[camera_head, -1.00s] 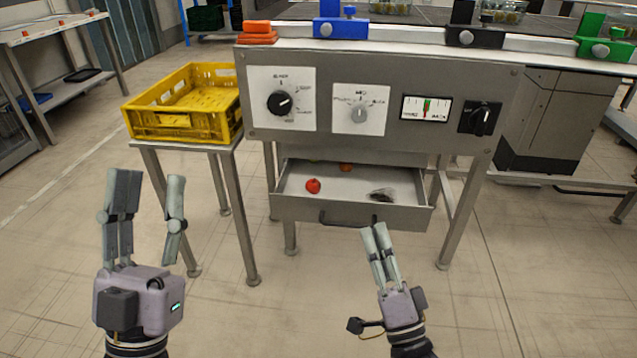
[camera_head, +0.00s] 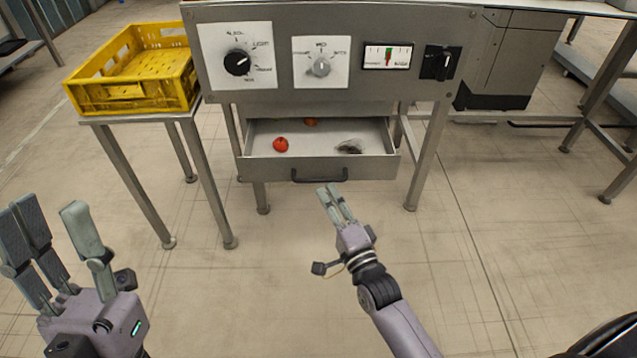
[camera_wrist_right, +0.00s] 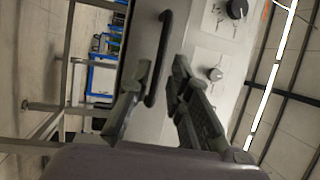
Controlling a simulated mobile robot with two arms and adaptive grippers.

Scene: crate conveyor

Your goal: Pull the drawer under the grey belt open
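The grey drawer (camera_head: 218,170) under the control panel stands partly open in the head view. A red round item (camera_head: 281,145), an orange item (camera_head: 311,122) and a dark, clear-looking item (camera_head: 348,147) lie inside. Its dark bar handle (camera_head: 320,178) is on the front and shows in the right wrist view (camera_wrist_right: 163,50). My right gripper (camera_head: 334,189) is just in front of the handle. In the wrist view its fingers (camera_wrist_right: 158,85) are apart, with the handle between or just beyond the tips; contact cannot be told. My left gripper (camera_head: 60,235) is open and empty at lower left.
A yellow crate (camera_head: 95,92) stands on a small metal table (camera_head: 150,113) left of the drawer. The control panel (camera_head: 275,85) with knobs is above the drawer. Metal legs (camera_head: 425,155) flank it. The floor in front is clear.

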